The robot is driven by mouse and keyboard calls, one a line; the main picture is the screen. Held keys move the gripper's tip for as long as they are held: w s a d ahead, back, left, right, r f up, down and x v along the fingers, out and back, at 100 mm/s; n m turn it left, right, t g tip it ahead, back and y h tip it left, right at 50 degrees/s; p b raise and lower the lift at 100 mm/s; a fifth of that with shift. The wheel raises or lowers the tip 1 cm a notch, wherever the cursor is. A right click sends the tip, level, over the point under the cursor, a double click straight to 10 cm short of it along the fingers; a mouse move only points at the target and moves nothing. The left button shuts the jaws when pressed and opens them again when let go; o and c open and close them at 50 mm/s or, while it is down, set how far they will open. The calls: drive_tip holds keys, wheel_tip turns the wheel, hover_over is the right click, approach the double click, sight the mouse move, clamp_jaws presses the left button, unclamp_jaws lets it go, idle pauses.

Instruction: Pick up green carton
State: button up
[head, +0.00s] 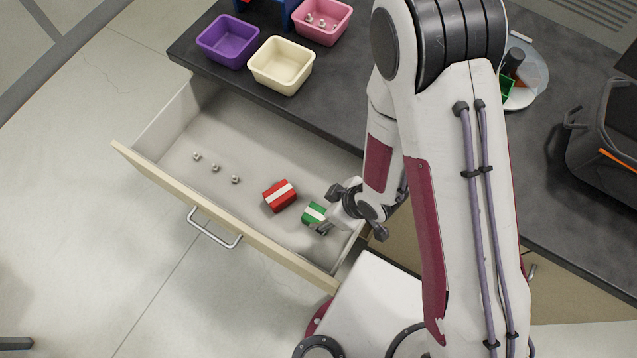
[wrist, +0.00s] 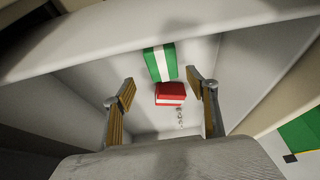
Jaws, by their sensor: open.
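The green carton (head: 314,213), with a white stripe, lies in the open drawer near its right end. It also shows in the wrist view (wrist: 160,63), ahead of and between my fingers. My gripper (wrist: 162,97) is open and empty, with a finger on either side. A red carton (head: 280,196) with a white stripe lies just left of the green one in the drawer.
Purple (head: 228,41), cream (head: 281,66) and pink (head: 320,22) bins stand on the dark worktop (head: 340,110). A dark bag (head: 605,140) is at right.

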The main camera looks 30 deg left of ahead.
sight(319, 217)
drive_tip(key=shift+a+f, duration=0.25)
drive_tip(key=shift+f, duration=0.45)
drive_tip(key=shift+f, duration=0.1)
drive_tip(key=shift+s+a+f, duration=0.15)
drive_tip(key=shift+f, duration=0.5)
drive_tip(key=shift+s+a+f, duration=0.15)
drive_tip(key=shift+f, duration=0.5)
drive_tip(key=shift+x, duration=1.2)
drive_tip(key=shift+c, duration=0.5)
drive_tip(key=c, duration=1.1)
